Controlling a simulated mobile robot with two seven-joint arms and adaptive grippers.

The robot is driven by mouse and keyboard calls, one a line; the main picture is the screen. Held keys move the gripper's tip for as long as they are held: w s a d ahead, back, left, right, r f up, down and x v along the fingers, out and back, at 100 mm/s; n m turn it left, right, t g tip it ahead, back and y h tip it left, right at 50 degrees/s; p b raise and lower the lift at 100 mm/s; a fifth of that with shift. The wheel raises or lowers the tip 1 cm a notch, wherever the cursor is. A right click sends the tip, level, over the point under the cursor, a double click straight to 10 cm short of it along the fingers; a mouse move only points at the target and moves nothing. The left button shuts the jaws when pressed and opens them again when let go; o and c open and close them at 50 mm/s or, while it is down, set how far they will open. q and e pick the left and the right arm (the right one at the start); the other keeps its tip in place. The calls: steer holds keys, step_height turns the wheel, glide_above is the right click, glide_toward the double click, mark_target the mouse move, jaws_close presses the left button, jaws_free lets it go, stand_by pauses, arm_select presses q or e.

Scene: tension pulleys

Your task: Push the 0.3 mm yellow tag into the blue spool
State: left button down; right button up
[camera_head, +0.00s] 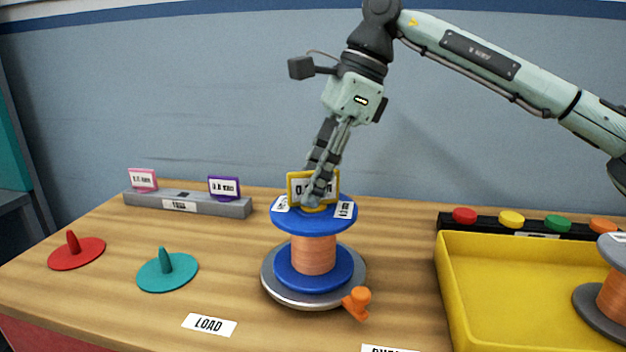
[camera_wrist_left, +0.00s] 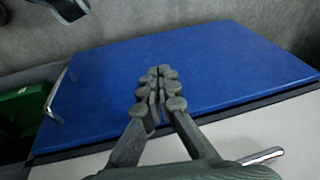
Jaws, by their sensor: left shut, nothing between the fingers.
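The yellow tag (camera_head: 292,188), its print partly covered, stands upright on the top of the blue spool (camera_head: 283,221). The spool carries copper-coloured wire and stands on a round metal base. My right gripper (camera_head: 316,196) comes down from above with its fingers close together on the tag, one in front and one seemingly behind it. The fingertips hide the tag's middle and part of its foot, so how deep it sits is hidden. My left gripper (camera_wrist_left: 160,75) is shut and empty in the left wrist view, above a blue panel, and out of the head view.
A grey rack (camera_head: 188,203) holds a pink tag (camera_head: 143,180) and a purple tag (camera_head: 224,188). Red (camera_head: 76,251) and teal (camera_head: 167,272) discs with pegs lie at left. An orange knob (camera_head: 357,302) is beside the base. A yellow bin (camera_head: 520,290) and grey spool (camera_head: 598,300) are at right.

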steer(key=v, duration=1.2)
